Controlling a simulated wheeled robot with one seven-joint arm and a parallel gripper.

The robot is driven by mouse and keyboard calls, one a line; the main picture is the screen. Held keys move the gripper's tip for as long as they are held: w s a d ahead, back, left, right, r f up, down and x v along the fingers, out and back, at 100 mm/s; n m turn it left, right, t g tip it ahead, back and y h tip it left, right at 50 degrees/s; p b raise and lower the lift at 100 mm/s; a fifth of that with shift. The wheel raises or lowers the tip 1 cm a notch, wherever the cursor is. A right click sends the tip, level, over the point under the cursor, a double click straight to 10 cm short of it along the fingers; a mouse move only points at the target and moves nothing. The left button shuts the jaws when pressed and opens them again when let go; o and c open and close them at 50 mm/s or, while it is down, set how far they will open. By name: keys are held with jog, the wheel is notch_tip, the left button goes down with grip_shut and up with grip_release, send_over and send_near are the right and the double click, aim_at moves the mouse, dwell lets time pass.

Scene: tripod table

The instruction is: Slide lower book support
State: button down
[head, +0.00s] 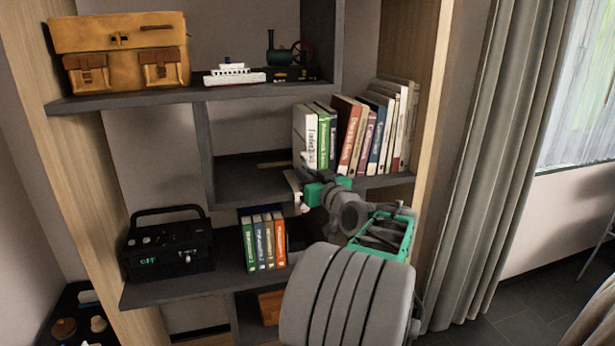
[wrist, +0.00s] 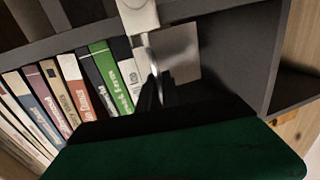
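A pale flat plate (wrist: 180,52), which looks like the book support, is beside the end white book (wrist: 133,72) in the wrist view. In the head view a thin tan strip (head: 274,164) in the middle shelf's open bay may be part of it. My gripper (head: 296,186) is at the front of that shelf, just below the left end of the book row. In the wrist view my gripper (wrist: 150,60) overlaps the gap between white book and plate. Its fingertips are partly hidden, and I cannot tell whether it touches the plate.
Above are a tan bag (head: 120,55), a model ship (head: 235,74) and a small engine (head: 285,57). Below are a black box (head: 168,248) and several upright books (head: 264,242). A curtain (head: 505,170) hangs right.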

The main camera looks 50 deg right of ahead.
jog(key=c, duration=1.8)
grip_release()
jog(key=b+v, duration=0.1)
jog(key=v, duration=0.6)
jog(key=shift+s+a, duration=0.15)
jog(key=shift+s, duration=0.25)
